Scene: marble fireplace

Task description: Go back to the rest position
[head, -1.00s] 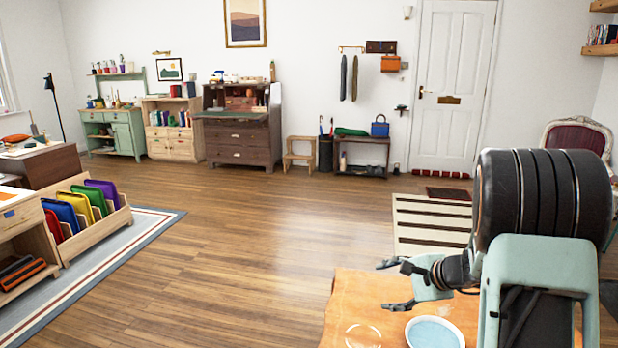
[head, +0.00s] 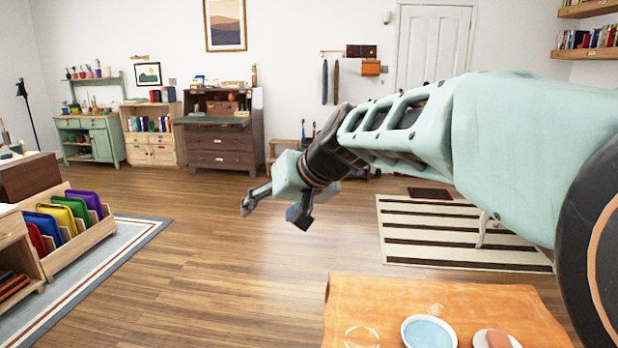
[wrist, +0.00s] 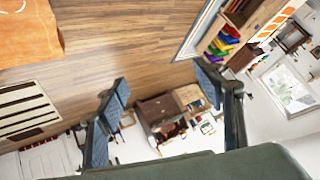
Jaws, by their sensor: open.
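My gripper (head: 273,207) is open and empty in the head view. It hangs in the air over the wooden floor, in front of the dark dresser and left of the orange-covered table (head: 478,300). My arm reaches across from the right edge of the view. In the wrist view my gripper's two fingers (wrist: 165,92) stand well apart with nothing between them. The dresser (wrist: 158,110) shows farther off between the fingers, and the picture is turned.
A blue-filled bowl (head: 429,333) and a small dish (head: 494,341) stand on the orange-covered table. A striped mat (head: 440,232) lies behind it. A rack of coloured folders (head: 95,233) stands at the left on a blue-edged rug (head: 110,262). The middle floor is clear.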

